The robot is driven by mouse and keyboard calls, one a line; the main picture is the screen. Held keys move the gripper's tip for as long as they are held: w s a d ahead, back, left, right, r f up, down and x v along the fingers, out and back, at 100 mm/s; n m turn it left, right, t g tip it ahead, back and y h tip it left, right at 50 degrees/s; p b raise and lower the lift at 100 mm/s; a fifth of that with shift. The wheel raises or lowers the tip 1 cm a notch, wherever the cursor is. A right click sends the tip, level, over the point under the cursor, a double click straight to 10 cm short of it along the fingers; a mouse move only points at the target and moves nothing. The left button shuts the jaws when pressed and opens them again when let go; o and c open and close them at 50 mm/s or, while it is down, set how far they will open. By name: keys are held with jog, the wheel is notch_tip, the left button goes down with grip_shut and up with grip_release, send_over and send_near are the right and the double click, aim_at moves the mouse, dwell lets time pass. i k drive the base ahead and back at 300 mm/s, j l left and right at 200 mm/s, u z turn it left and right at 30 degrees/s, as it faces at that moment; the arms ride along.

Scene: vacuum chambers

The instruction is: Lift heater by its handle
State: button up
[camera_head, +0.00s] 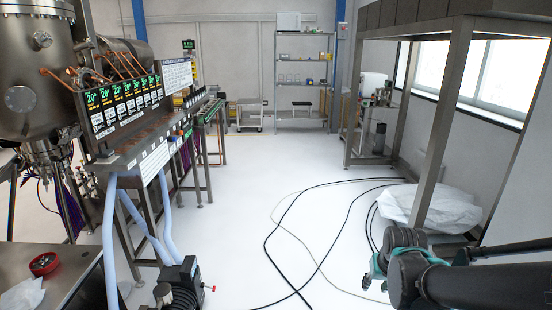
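I cannot make out a heater or its handle with certainty in the head view. Dark links of my arm reach in from the right edge at the lower right, with a teal part beside the joint. My gripper's fingers cannot be made out there. No object is seen held.
A black machine (182,283) with a red knob stands on the floor at the lower left, near pale blue hoses (109,235). Cables (268,240) cross the open white floor. A metal frame (443,120) and white plastic sheeting (440,208) stand right. Shelves (303,60) stand at the back.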

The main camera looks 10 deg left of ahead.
aim_at(105, 156)
jog(key=i+l, duration=0.1)
jog(key=i, duration=1.25)
jog(key=i+u, duration=0.25)
jog(key=u, duration=0.15)
jog(key=i+u, duration=0.2)
jog(key=u, duration=0.2)
jog(key=i+l+u, duration=0.1)
jog(key=i+u, duration=0.15)
jog(key=u, duration=0.15)
jog(key=i+l+u, duration=0.15)
jog(key=u, duration=0.25)
jog(key=i, duration=0.05)
